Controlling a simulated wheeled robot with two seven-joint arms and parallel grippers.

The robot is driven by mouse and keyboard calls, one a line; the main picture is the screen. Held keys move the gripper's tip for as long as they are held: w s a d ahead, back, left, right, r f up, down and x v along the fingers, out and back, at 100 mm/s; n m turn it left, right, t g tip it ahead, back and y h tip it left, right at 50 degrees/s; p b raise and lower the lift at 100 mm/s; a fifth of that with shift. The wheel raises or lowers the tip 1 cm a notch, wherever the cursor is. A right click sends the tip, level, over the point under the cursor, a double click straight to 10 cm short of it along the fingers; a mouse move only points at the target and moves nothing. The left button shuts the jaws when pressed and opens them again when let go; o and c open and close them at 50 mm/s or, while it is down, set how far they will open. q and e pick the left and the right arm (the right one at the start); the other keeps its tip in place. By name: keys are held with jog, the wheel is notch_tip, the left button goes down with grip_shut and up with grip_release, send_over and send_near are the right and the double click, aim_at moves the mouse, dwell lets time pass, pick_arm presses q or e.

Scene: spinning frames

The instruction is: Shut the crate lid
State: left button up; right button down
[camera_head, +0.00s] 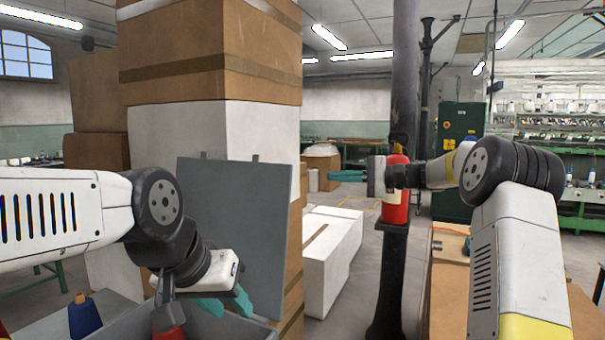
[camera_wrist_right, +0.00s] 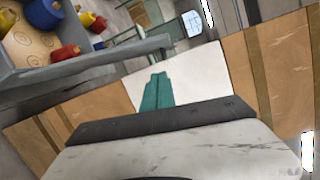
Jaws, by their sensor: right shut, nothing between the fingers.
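The grey crate (camera_head: 225,328) is at the bottom left of the head view, partly cut off by the frame. Its flat grey lid (camera_head: 235,200) stands raised, nearly upright. My left gripper (camera_head: 228,303) is low over the crate, in front of the lid, with its teal fingers apart. I cannot tell whether it touches the lid. My right gripper (camera_head: 349,176) is shut and empty, to the right of the lid and clear of it. In the right wrist view its teal fingers (camera_wrist_right: 157,92) are together, and the crate wall (camera_wrist_right: 85,70) shows at upper left.
Stacked cardboard boxes (camera_head: 215,45) stand behind the lid. A dark post (camera_head: 388,280) and a red extinguisher (camera_head: 396,205) are near my right arm. White boxes (camera_head: 332,255) lie on the floor.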

jog(key=a+r, duration=0.1)
jog(key=a, duration=0.9)
jog(key=shift+s+a+r+y, duration=0.2)
jog(key=shift+s+y, duration=0.1)
jog(key=shift+s, duration=0.15)
